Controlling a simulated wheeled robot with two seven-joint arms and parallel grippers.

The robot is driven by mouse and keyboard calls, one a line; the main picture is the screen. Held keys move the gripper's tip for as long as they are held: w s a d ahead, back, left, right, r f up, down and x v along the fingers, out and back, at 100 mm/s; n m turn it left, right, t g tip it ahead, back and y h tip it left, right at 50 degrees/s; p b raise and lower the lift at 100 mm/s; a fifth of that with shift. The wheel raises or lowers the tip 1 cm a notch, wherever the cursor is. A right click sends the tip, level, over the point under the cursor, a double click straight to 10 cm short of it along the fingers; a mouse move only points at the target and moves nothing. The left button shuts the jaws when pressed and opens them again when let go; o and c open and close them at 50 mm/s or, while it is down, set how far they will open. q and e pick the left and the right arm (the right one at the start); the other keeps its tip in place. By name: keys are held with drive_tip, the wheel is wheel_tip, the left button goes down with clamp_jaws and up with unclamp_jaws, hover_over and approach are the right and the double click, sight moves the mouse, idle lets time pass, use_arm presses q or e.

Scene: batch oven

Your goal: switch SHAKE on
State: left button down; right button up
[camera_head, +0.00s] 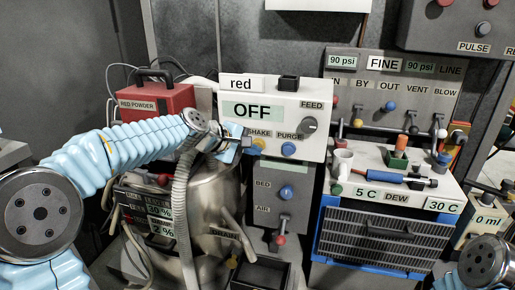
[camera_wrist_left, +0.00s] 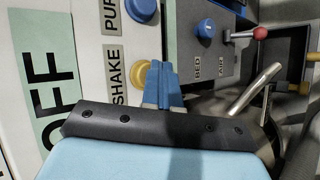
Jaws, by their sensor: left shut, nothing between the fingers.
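The white control box (camera_head: 318,97) shows OFF on its green display (camera_head: 252,110). Its SHAKE label (camera_head: 260,133) sits above a yellow button (camera_head: 259,145), which is partly hidden by my gripper in the head view. My left gripper (camera_head: 245,143) is shut and empty, with its fingertips close to the yellow button. In the left wrist view the blue fingers (camera_wrist_left: 161,72) are together, and the yellow SHAKE button (camera_wrist_left: 141,73) shows just beside their tips. I cannot tell whether they touch. My right gripper is out of view.
A blue PURGE button (camera_head: 288,149) and a dark FEED knob (camera_head: 308,125) are to the right on the same box. Below is a grey BED and AIR panel (camera_head: 267,190). A ribbed hose (camera_head: 182,190) and a steel vessel (camera_head: 205,200) stand under my left arm.

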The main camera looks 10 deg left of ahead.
use_arm(q)
drive_tip(key=shift+w+r, duration=0.1)
drive_tip(key=shift+w, duration=0.25)
drive_tip(key=shift+s, duration=0.3)
idle(0.3)
drive_tip(key=s+b, duration=0.2)
drive_tip(key=s, duration=0.4)
drive_tip(key=shift+a, duration=0.2)
